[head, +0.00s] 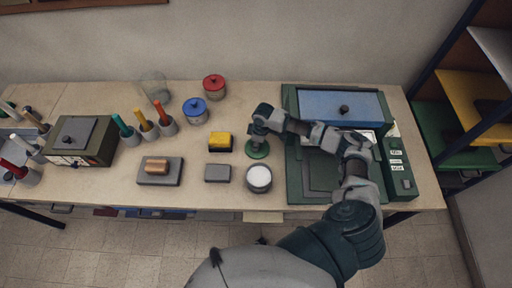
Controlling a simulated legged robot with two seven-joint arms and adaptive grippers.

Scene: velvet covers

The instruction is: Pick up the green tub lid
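The green tub lid (257,151) is a small round disc on the table, just behind an open grey tub (259,189) with white contents. My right gripper (258,139) points down directly over the lid and covers its middle and any knob. The fingers are too small and too hidden to tell whether they are open or shut, or whether they touch the lid. My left gripper is not in view.
Red (214,86) and blue (195,109) lidded tubs stand behind left. A yellow-topped block (220,142) and a grey block (217,173) lie left of the lid. A large green case (294,190) is close on the right, under my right arm.

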